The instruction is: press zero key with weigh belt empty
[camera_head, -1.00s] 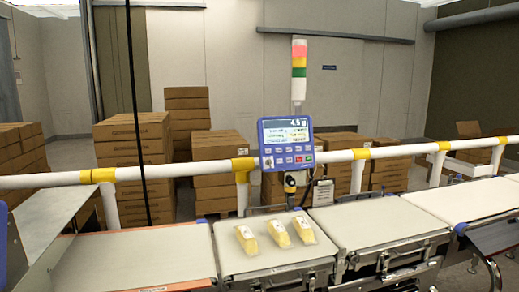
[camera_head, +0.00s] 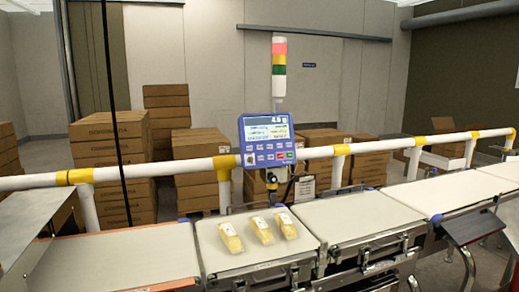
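The blue weigh terminal (camera_head: 267,140) stands on a post behind the belts. Its lit screen (camera_head: 264,128) reads about 4.9 g, though the small digits are hard to be sure of. Below the screen are rows of small keys (camera_head: 268,155), among them a red and a green one; their labels are too small to read, so I cannot pick out the zero key. The weigh belt (camera_head: 220,268) below the terminal is not empty: three yellow packs with white labels, left (camera_head: 231,238), middle (camera_head: 262,231) and right (camera_head: 287,226), lie on it. Neither gripper is in view.
A white rail with yellow clamps (camera_head: 200,167) runs across behind the belts, near the terminal. An empty belt (camera_head: 115,262) lies left, another (camera_head: 355,222) right. A signal tower (camera_head: 279,65) rises behind the terminal. Cartons (camera_head: 112,150) are stacked beyond the rail.

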